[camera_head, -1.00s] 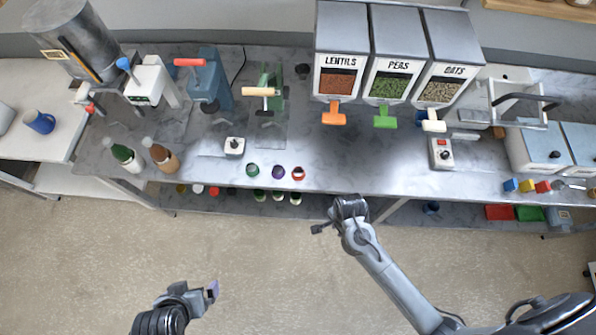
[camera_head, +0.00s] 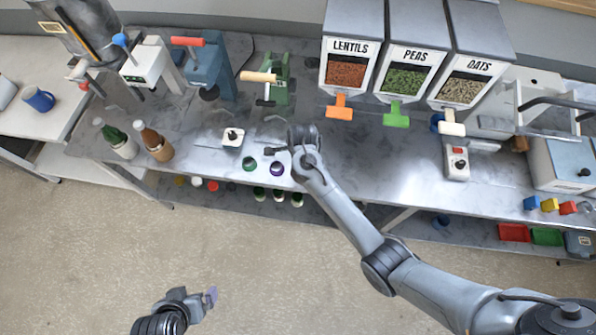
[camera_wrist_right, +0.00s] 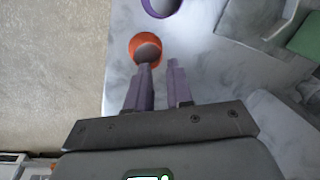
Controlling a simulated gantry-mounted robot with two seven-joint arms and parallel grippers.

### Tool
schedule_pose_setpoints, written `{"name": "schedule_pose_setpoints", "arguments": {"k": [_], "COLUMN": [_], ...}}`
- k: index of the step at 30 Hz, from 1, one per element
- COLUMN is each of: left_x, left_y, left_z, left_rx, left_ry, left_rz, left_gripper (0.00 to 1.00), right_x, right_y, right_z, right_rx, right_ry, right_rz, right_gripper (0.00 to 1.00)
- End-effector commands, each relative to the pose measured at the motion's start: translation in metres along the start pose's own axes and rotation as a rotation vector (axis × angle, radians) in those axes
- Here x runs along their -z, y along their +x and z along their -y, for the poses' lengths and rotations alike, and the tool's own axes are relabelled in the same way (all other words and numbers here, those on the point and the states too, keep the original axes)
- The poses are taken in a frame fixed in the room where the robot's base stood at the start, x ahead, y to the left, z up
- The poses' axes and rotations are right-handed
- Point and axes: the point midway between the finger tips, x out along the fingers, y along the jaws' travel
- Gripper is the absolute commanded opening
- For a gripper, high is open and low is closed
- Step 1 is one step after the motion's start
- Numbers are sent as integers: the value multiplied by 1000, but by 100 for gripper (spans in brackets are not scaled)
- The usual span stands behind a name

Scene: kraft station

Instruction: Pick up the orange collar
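The orange collar (camera_wrist_right: 135,43) is a ring lying on the grey bench, seen in the right wrist view just ahead of my right fingertips. In the head view my right arm hides it. My right gripper (camera_wrist_right: 158,65) is open, with a gap between its two fingers. Its left fingertip overlaps the collar's lower edge in the picture; I cannot tell whether they touch.
A purple collar (camera_head: 277,169) lies close beside the orange one, and a green collar (camera_head: 249,163) lies further left. A white block with a black knob (camera_head: 232,138) stands behind them. The bench's front edge (camera_head: 215,177) is close. Bottles (camera_head: 157,146) stand at the left.

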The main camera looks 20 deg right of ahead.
Motion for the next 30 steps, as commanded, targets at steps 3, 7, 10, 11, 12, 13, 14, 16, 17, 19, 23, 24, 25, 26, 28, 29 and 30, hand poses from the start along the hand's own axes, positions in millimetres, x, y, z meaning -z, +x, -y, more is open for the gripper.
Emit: {"name": "schedule_pose_setpoints", "arguments": {"k": [3, 7, 10, 11, 12, 13, 14, 16, 17, 19, 23, 24, 25, 26, 28, 29, 30], "left_x": [0, 0, 1, 1, 1, 1, 0, 0, 0, 0, 0, 0, -1, -1, -1, -1, -1], "left_y": [1, 1, 1, 1, 0, 0, 1, 2, 2, 3, 3, 3, 3, 3, 3, 3, 3], "left_z": [-1, -3, -4, -4, -4, -4, -4, -4, -4, -4, -3, -3, -2, -2, -2, -1, -1], "left_rx": [-3, -8, -11, -11, -12, -12, -12, -12, -11, -11, -9, -8, -7, -6, -4, -3, -2], "left_ry": [-3, -9, -12, -12, -13, -12, -12, -12, -12, -11, -8, -7, -6, -5, -3, -2, -1], "left_rz": [-1, -2, -2, -2, -2, -2, -3, -3, -3, -2, -2, -1, -1, -1, -1, 0, 0], "left_gripper": [100, 100, 100, 100, 100, 100, 100, 100, 100, 100, 100, 100, 100, 100, 100, 100, 100], "right_x": [-1, 0, 0, 0, 1, 0, 0, 0, 0, 0, 0, 0, 0, 0, 0, 0, 0], "right_y": [7, 14, 25, 29, 34, 39, 43, 51, 53, 58, 60, 60, 60, 60, 60, 60, 60], "right_z": [0, 0, -2, -2, -2, -2, -2, -2, -2, -2, -2, -2, -2, -2, -2, -2, -2], "right_rx": [0, 0, -2, -2, -2, -2, -3, -2, -1, 0, 1, 1, 1, 1, 1, 1, 1], "right_ry": [0, 0, 1, 0, 1, 0, 0, 0, -1, 0, -1, -1, -1, -1, -1, -1, -1], "right_rz": [1, 1, 2, 1, 1, 1, 2, 1, 1, 1, 2, 2, 2, 2, 2, 2, 2], "right_gripper": [21, 21, 21, 21, 21, 21, 21, 21, 21, 21, 21, 21, 21, 21, 19, 15, 8]}}
